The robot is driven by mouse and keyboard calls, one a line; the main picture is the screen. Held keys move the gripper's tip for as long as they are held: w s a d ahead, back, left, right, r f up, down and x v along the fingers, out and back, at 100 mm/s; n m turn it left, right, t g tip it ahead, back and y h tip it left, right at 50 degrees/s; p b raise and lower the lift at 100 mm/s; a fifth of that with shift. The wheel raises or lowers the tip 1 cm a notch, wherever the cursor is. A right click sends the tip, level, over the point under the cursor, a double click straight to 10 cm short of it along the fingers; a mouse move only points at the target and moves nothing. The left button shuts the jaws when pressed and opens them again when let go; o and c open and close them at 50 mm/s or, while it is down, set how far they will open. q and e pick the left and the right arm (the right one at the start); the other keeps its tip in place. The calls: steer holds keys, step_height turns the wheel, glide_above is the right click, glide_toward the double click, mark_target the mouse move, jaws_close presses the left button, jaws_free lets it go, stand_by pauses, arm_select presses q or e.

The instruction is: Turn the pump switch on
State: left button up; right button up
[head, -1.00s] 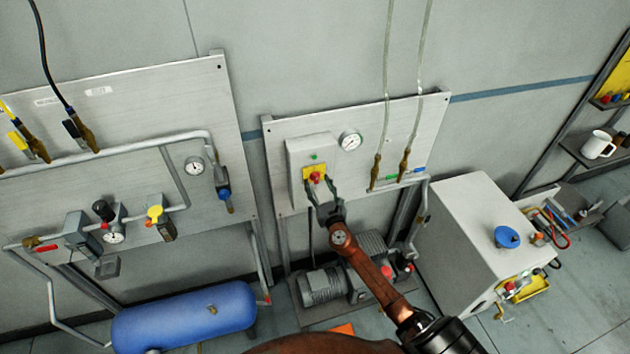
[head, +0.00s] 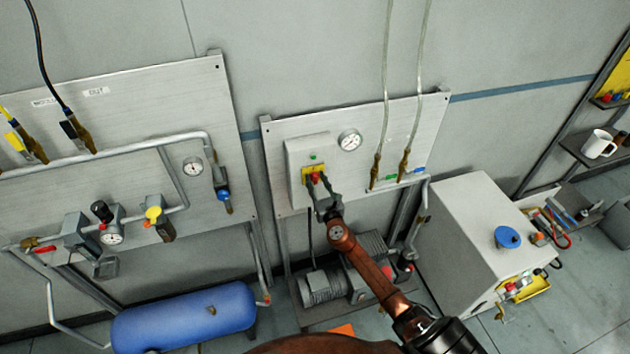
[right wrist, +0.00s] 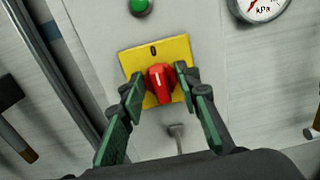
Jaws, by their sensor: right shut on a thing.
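The pump switch is a red rotary knob (right wrist: 160,82) on a yellow plate (right wrist: 178,50) marked 0 at its top. The knob's white mark points up toward the 0. In the head view the knob (head: 315,177) sits on a grey box (head: 297,157) on the right-hand wall panel. My right gripper (head: 317,181) reaches up to it from below. In the right wrist view its fingers (right wrist: 160,85) stand on both sides of the knob, shut on it. My left gripper is not in view.
A green button or lamp (right wrist: 141,6) is above the plate. A gauge (head: 350,140) and two hoses hang to the right. Below are a pump motor (head: 322,285) and a blue tank (head: 185,318). A grey cabinet (head: 460,235) stands at right.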

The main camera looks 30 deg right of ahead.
steer(key=shift+c, duration=0.7)
steer(key=shift+m, duration=0.3)
steer(key=m+b, duration=0.2)
steer(key=m, duration=0.1)
steer(key=shift+f+m, duration=0.15)
steer(key=shift+m, duration=0.15)
steer(key=m+b, duration=0.2)
steer(key=m, duration=0.1)
steer(key=shift+m, duration=0.3)
steer(key=m+b, duration=0.1)
steer(key=m, duration=0.1)
steer(key=shift+m, duration=0.4)
steer(key=m, duration=0.3)
steer(key=shift+m+b, duration=0.3)
steer(key=shift+b, duration=0.1)
steer(key=shift+m, duration=1.9)
